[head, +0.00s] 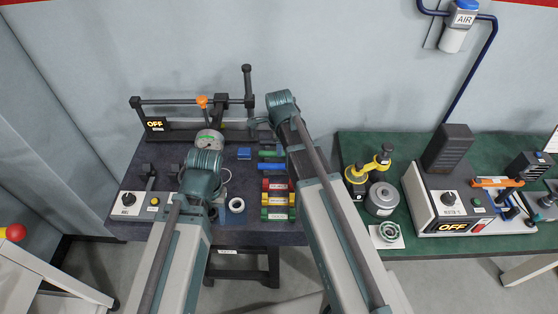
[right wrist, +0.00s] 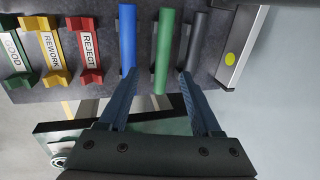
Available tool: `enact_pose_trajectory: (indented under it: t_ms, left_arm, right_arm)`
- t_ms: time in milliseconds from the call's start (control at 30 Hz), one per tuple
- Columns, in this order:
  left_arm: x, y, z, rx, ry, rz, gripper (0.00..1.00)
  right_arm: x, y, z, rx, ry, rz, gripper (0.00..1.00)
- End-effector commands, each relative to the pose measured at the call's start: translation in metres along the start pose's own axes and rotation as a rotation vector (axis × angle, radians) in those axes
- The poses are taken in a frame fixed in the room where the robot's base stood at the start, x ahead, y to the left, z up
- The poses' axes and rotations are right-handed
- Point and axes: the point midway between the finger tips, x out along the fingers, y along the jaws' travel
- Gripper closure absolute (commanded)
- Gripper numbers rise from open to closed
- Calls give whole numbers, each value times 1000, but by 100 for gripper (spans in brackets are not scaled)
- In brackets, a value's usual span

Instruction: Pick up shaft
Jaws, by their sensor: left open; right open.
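Three rods lie side by side in the right wrist view: a blue shaft (right wrist: 127,40), a green shaft (right wrist: 164,50) and a dark grey shaft (right wrist: 197,42). I cannot tell which one the task means. My right gripper (right wrist: 157,76) is open and empty, its two fingers spread with the green shaft between them in the picture. The fingertips overlap the near ends of the blue and grey shafts; contact cannot be told. In the head view my right arm hides much of this area. My left gripper (head: 220,212) is open over the dark bench, largely hidden by its wrist.
Red (right wrist: 86,48), yellow (right wrist: 54,50) and green (right wrist: 17,52) labelled trays lie beside the shafts. A test rig (head: 150,125) marked OFF stands at the back. The green bench (head: 400,150) at right holds other equipment.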

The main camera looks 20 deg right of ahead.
Motion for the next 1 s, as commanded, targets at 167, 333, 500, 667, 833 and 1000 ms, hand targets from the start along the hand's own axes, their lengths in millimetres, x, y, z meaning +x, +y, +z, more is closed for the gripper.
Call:
enact_pose_trajectory:
  t_ms: [167, 333, 500, 667, 833, 1000]
  left_arm:
    - [22, 2, -1, 0, 0, 0, 50]
    - [21, 2, -1, 0, 0, 0, 50]
    - [29, 3, -2, 0, 0, 0, 50]
    - [47, 4, -3, 0, 0, 0, 50]
    - [67, 6, -4, 0, 0, 0, 50]
    - [71, 7, -4, 0, 0, 0, 50]
  right_arm:
    - [23, 0, 0, 0, 0, 0, 35]
    - [22, 0, 0, 0, 0, 0, 35]
    - [31, -1, 1, 0, 0, 0, 35]
    - [50, -4, 4, 0, 0, 0, 35]
    - [71, -4, 5, 0, 0, 0, 35]
    - [75, -5, 5, 0, 0, 0, 35]
